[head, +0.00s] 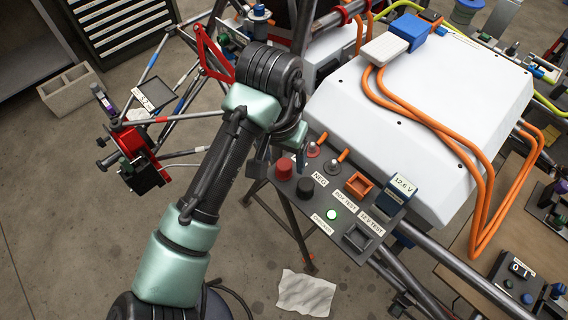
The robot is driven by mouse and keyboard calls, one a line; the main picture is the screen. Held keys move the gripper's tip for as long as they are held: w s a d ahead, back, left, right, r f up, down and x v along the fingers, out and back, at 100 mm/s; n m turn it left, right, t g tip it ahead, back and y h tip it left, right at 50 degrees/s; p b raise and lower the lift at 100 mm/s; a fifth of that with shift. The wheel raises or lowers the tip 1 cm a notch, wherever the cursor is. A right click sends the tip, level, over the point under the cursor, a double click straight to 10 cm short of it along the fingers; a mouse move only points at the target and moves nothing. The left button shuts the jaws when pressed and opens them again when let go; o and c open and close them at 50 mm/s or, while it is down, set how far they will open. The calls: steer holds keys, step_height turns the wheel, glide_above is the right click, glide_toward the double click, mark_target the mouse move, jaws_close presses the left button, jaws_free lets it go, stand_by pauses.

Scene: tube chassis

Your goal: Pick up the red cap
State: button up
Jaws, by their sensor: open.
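The red cap (285,168) is a short round knob at the upper left of the dark control panel (336,238). A similar black cap (306,189) sits just right of and below it, by a label reading NEG. My gripper (278,162) points down at the panel's upper left corner, close to the red cap. It is open, with one dark finger left of the cap. The other finger is hard to make out. My wrist partly hides the gripper, and I cannot tell its height above the cap.
An orange square socket (359,185) and a 12.6 V meter (401,190) lie further right. A large white box (430,110) with orange cables rises behind. Chassis tubes surround the panel.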

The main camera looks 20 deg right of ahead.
mark_target(284, 164)
steer(key=f, duration=0.3)
steer(key=shift+w+d+f, duration=0.3)
steer(key=shift+w, duration=0.05)
jaws_close()
